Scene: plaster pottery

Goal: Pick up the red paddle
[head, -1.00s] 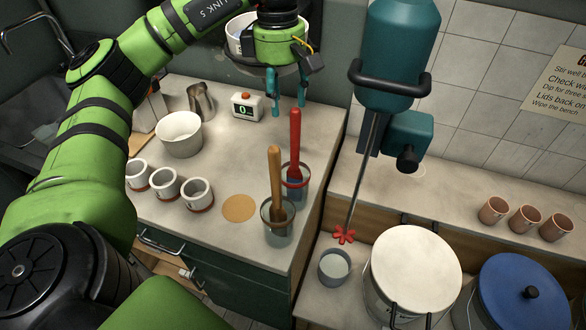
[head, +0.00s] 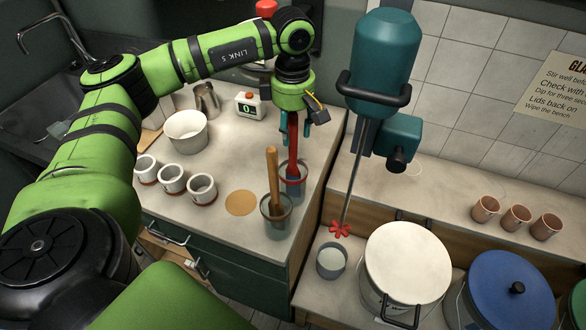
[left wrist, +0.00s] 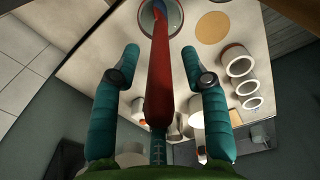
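The red paddle (head: 293,160) stands upright in a small clear container with a red rim (head: 300,181) near the counter's right edge. My left gripper (head: 296,136) is above that container, pointing down, with its teal fingers on either side of the paddle's handle. In the left wrist view the red paddle (left wrist: 160,75) runs between the two open fingers of my left gripper (left wrist: 160,52), with a gap on each side. The handle's top is hidden behind the gripper in the head view. My right gripper is not in view.
A wooden-handled paddle (head: 272,175) stands in a clear container just in front. Several white cups (head: 172,178), a white bowl (head: 186,131) and a timer (head: 249,105) are to the left.

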